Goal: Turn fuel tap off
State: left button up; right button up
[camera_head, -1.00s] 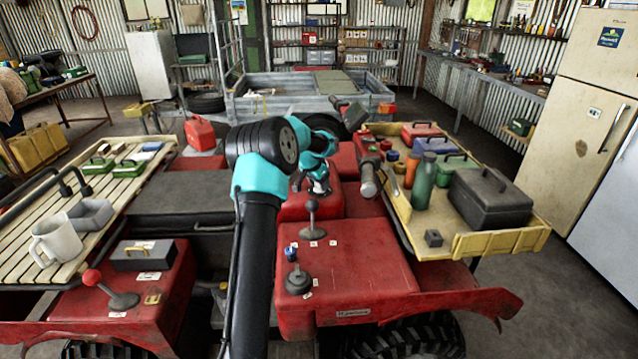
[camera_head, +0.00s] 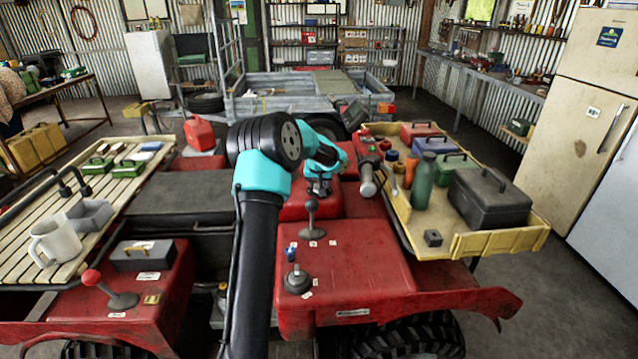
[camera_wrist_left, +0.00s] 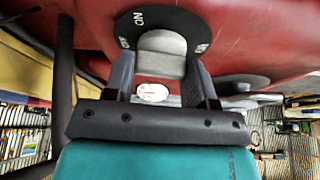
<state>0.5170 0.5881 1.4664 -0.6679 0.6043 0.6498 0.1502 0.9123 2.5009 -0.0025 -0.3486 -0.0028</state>
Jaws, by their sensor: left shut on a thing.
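The fuel tap (camera_wrist_left: 162,62) is a grey lever on a black round dial (camera_wrist_left: 158,20) with white lettering, set on red bodywork, in the left wrist view. ON reads at the dial's upper left; smaller marks at its left and right edges are hard to read. My left gripper (camera_wrist_left: 162,75) has one dark finger on each side of the lever and is shut on it. In the head view my left gripper (camera_head: 319,189) is small and low against the red quad (camera_head: 350,260), and the tap is hidden there. My right gripper is in neither view.
A black-knobbed lever (camera_head: 312,222) stands just in front of my gripper. A grey cylindrical grip (camera_head: 368,182) is close on its right. A yellow tray (camera_head: 485,243) with bottles and a dark toolbox (camera_head: 490,200) lies further right. A slatted rack (camera_head: 100,215) is left.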

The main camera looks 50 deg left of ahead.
pick_arm(q)
jog(key=shift+n, duration=0.7)
jog(key=shift+g, duration=0.3)
jog(key=o, duration=0.9)
jog(key=shift+o, duration=0.2)
jog(key=shift+r, duration=0.15)
jog(key=v, duration=1.7)
jog(key=shift+d, duration=0.35)
